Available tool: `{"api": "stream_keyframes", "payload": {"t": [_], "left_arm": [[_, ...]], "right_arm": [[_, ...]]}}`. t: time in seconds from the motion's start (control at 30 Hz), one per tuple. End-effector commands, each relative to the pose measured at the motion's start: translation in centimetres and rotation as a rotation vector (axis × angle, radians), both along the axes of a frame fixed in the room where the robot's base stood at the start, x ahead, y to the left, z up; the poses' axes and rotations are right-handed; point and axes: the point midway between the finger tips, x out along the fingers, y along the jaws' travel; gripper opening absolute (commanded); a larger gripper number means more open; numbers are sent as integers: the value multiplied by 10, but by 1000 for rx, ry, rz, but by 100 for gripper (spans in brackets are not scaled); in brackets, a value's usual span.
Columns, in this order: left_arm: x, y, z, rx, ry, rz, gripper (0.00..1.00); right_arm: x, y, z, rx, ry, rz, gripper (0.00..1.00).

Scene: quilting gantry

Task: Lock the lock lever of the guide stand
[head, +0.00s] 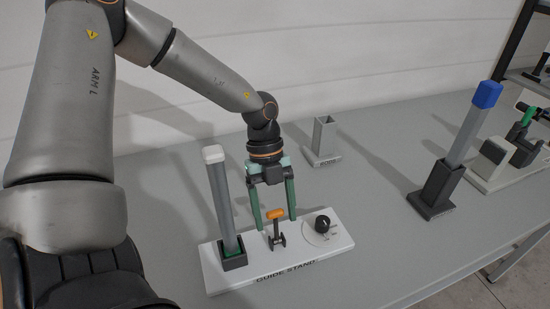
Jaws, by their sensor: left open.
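The guide stand (262,279) is a white base plate with dark lettering on its front edge. Its lock lever (276,215) has an orange handle on a dark bracket and stands upright near the middle of the plate. My left gripper (275,222) points down over the plate, with its two green fingers apart, one on each side of the lever. I cannot tell whether a finger touches the lever. A grey post with a white cap (223,203) stands in a dark socket at the plate's left. A black knob (322,225) sits on a dial at the right. My right gripper is out of view.
An empty grey holder (323,140) stands behind the stand. A blue-capped post (461,139) stands in a dark holder at the right. A white-based device (500,176) is at the far right. The table between the stand and the blue-capped post is clear.

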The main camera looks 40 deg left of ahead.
Motion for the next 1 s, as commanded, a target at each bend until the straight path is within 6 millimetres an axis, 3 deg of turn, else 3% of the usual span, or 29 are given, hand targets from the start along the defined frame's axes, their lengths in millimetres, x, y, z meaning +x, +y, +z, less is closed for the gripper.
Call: {"api": "stream_keyframes", "payload": {"t": [0.07,0.67,1.0], "left_arm": [[0,0,0,0,0,0,68],[0,0,0,0,1,0,1],[0,0,1,0,1,0,0]], "right_arm": [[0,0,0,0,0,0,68],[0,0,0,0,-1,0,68],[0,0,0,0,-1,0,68]]}}
